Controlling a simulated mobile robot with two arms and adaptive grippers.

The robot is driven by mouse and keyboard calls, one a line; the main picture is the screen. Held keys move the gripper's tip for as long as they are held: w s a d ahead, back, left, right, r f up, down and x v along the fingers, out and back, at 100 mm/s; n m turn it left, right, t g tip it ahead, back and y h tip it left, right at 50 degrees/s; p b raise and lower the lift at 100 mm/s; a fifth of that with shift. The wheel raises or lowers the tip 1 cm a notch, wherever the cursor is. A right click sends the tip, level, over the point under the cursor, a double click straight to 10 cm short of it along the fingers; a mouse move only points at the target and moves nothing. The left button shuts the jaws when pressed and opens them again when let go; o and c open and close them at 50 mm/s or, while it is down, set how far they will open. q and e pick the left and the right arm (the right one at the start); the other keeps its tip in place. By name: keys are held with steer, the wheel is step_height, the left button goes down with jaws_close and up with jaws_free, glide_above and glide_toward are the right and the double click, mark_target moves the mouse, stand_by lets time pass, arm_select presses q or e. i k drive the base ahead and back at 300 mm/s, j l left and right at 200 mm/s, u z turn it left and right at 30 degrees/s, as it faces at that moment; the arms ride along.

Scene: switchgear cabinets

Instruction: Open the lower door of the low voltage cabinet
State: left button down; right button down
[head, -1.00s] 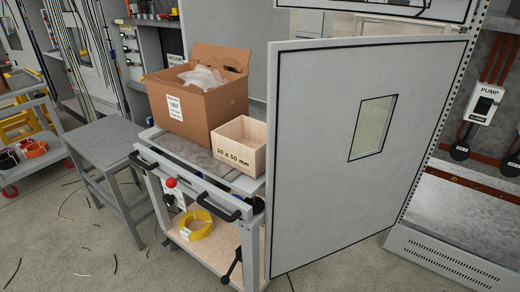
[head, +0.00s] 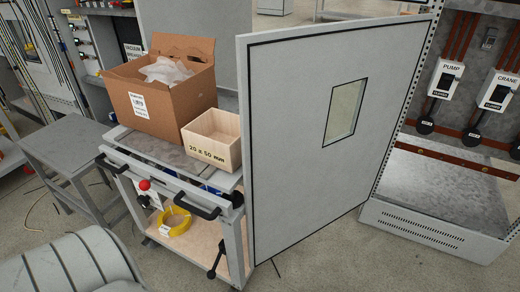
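The lower cabinet door (head: 300,160) is a light grey panel with a black seal line and a small window (head: 345,112). It stands swung wide open, hinged at the perforated frame post on its right. Its free left edge is close beside the trolley. The low voltage cabinet interior (head: 440,185) shows to the right of the door, with PUMP (head: 445,80) and CRANE (head: 497,90) switches on its back wall. A grey rounded part of my own body fills the lower left corner. Neither gripper is in view.
A trolley (head: 165,178) stands left of the door, carrying a cardboard box (head: 160,95) and a wooden box (head: 212,140). A yellow cable coil (head: 175,221) lies on its lower shelf. A grey table (head: 75,145) stands further left. Floor in front of the door is clear.

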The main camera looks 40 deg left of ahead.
mark_target(297, 184)
steer(key=j+z, duration=0.15)
steer(key=j, duration=0.45)
steer(key=j+z, duration=0.2)
steer(key=j, duration=0.4)
steer(key=j+z, duration=0.15)
steer(key=j, duration=0.45)
steer(key=k+j+z, duration=0.2)
steer(key=j, duration=0.35)
